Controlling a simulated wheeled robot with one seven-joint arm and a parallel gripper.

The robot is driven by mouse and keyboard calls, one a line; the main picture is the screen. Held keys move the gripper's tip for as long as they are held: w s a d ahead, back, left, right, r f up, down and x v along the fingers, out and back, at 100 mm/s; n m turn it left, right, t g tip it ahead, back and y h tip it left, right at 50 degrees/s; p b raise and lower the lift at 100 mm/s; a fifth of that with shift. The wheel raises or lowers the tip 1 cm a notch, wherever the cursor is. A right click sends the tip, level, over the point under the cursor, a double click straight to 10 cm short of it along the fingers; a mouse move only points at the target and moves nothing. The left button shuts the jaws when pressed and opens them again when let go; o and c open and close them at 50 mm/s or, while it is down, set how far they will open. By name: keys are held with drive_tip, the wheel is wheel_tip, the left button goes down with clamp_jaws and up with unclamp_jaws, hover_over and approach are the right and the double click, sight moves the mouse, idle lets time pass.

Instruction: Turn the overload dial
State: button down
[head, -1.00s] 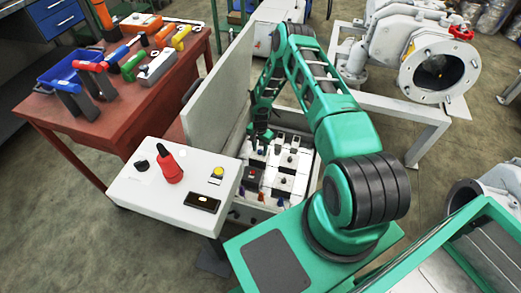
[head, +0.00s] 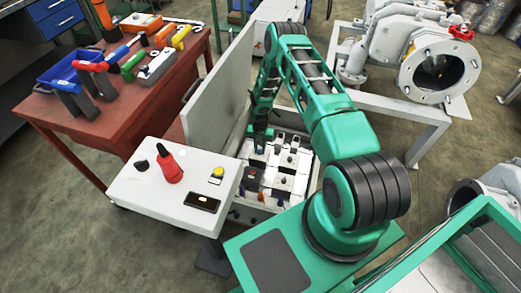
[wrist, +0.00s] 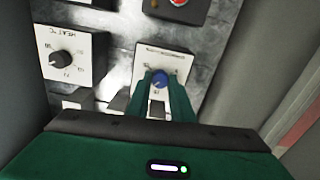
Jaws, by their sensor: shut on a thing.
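A blue dial (wrist: 158,79) sits on a white plate (wrist: 177,62) in the wrist view. The plate's small lettering is too blurred to read, so I cannot tell from it whether this is the overload dial. My gripper (wrist: 160,88) has its two green fingers on either side of the blue dial, shut on it. In the head view my gripper (head: 261,140) is down at the far left part of the open electrical box (head: 275,165), and the dial is hidden there. A black knob (wrist: 62,58) on another white plate stands to the left in the wrist view.
The box's raised grey lid (head: 217,95) stands close to the left of my arm. A white control console (head: 170,192) with a red-handled switch (head: 169,167) is in front. A red tool table (head: 115,100) is at left. A red button (wrist: 180,3) shows at the wrist view's top.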

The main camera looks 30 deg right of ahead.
sight(260, 151)
drive_tip(key=n, duration=0.4)
drive_tip(key=shift+n, duration=1.9)
drive_tip(key=c, duration=1.6)
unclamp_jaws()
drive_tip(key=shift+o, duration=0.2)
drive_tip(key=shift+r, duration=0.2)
wheel_tip(260, 151, up, 10)
drive_tip(key=shift+r, duration=0.15)
